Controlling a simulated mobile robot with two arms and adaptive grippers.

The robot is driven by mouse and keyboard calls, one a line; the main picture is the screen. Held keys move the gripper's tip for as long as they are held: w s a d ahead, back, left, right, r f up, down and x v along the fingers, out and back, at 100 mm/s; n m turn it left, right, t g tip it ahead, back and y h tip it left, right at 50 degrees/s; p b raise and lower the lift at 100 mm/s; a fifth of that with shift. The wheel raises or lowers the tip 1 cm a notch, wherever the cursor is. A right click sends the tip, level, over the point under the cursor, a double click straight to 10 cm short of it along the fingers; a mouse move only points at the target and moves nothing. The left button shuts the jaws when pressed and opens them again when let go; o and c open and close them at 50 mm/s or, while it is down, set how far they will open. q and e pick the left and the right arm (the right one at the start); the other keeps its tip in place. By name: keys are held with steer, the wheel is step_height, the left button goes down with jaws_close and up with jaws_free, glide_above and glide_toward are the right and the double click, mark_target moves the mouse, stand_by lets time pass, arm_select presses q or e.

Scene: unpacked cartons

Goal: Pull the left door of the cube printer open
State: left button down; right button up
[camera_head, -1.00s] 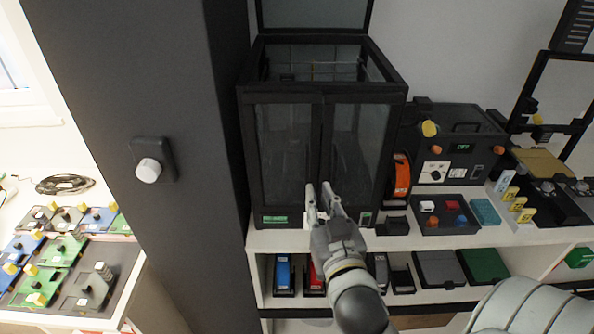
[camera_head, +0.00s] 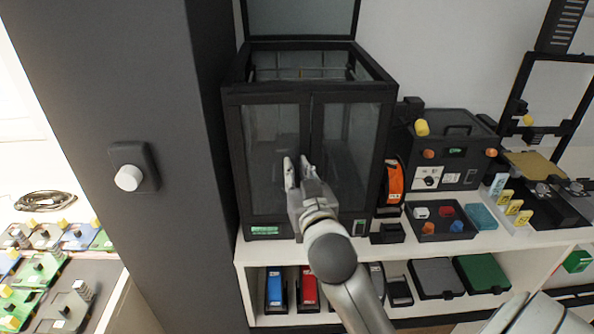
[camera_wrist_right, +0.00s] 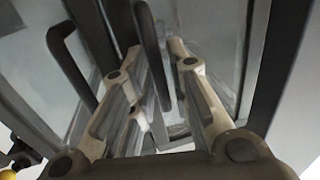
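The cube printer (camera_head: 235,150) is a dark-framed box with a raised lid and two glazed front doors. Its left door (camera_head: 268,135) and right door (camera_head: 350,140) look closed. My right gripper (camera_head: 296,168) is in front of the left door, near the middle seam. In the right wrist view, my right gripper (camera_wrist_right: 155,55) has its fingers apart, with a dark bar handle (camera_wrist_right: 149,50) between them. A gap seems to show beside the handle; firm contact cannot be seen. A second dark handle (camera_wrist_right: 70,62) is left of the fingers. My left gripper is not in view.
A dark pillar (camera_head: 150,90) with a white knob (camera_head: 128,178) stands close left of the printer. An orange spool (camera_head: 394,183) and a dark control box (camera_head: 455,150) stand right. The white shelf (camera_head: 500,238) holds trays; bins are below.

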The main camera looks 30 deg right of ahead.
steer(key=shift+w, duration=0.1)
steer(key=shift+c, duration=0.3)
jaws_close()
